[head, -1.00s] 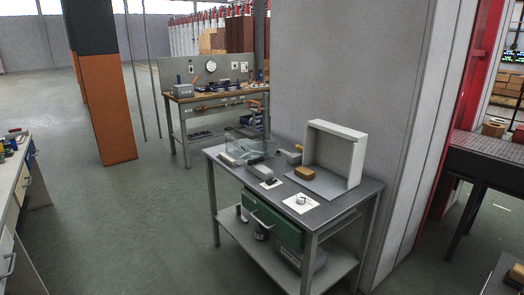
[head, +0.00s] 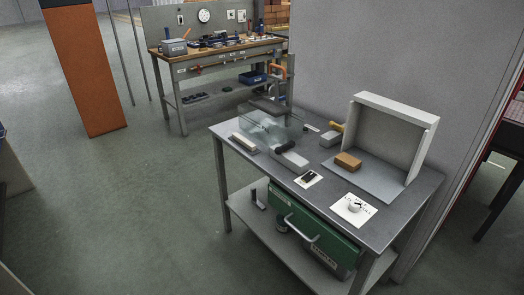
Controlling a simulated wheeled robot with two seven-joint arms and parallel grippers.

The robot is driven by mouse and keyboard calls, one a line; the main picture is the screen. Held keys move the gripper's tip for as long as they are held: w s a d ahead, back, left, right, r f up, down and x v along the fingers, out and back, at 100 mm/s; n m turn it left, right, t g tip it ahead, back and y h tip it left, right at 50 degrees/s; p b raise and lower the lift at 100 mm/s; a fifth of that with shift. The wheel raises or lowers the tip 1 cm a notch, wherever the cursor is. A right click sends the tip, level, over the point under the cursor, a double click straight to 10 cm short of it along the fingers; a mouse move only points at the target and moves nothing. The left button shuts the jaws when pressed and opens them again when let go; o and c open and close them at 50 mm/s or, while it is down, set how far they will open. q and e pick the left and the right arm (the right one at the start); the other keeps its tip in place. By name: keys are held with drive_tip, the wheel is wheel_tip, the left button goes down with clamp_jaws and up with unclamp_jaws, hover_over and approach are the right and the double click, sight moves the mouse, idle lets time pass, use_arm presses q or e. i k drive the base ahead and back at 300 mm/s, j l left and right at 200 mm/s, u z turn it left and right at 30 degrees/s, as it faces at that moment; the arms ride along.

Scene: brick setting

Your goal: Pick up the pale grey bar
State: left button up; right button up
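A pale grey bar-like piece (head: 293,160) lies on the dark grey table in the middle of the head view, touching or close beside a black rod-like part (head: 283,148). A flatter off-white bar (head: 244,143) lies at the table's left edge. A shorter grey block (head: 330,140) lies farther back by a yellow-handled item (head: 336,128). I cannot tell for sure which of these the task names. Neither of my grippers is in view.
A clear box (head: 271,128) stands near the left bars. A white open-fronted box (head: 395,133), a tan block (head: 348,161) and a white card with a small round item (head: 354,208) are at the right.

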sight(251, 146)
drive_tip(key=i+j, duration=0.15)
drive_tip(key=j, duration=0.15)
drive_tip(key=i+j+z, duration=0.1)
drive_tip(key=j, duration=0.2)
drive_tip(key=i+j, duration=0.1)
drive_tip(key=j, duration=0.2)
drive_tip(key=i+j+z, duration=0.1)
drive_tip(key=z, duration=0.25)
drive_tip(key=i+j+z, duration=0.15)
drive_tip(key=z, duration=0.25)
drive_tip(key=i+j+z, duration=0.2)
drive_tip(key=z, duration=0.15)
